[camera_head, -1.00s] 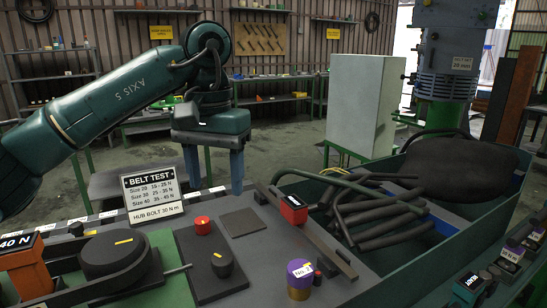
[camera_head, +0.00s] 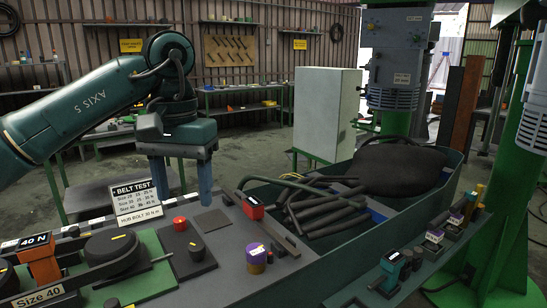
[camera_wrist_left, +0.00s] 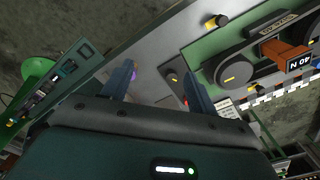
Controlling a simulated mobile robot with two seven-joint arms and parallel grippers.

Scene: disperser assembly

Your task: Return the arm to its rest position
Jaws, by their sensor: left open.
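My left arm (camera_head: 85,105), dark green and marked AXIS 5, comes in from the left in the head view. Its left gripper (camera_head: 182,194) points down with two blue fingers apart and nothing between them. It hangs above the far edge of the workbench, beside the BELT TEST sign (camera_head: 136,197). In the left wrist view the two fingers of the left gripper (camera_wrist_left: 158,82) are also apart, with the grey bench top behind them. My right gripper does not show in either view.
The bench carries a belt rig with an orange 40 N block (camera_head: 43,268), a red knob (camera_head: 180,223), a purple-topped cylinder (camera_head: 256,258) and a red tool (camera_head: 253,207). A bin (camera_head: 330,252) of dark hoses lies right of centre. A green machine stand (camera_head: 500,250) rises at right.

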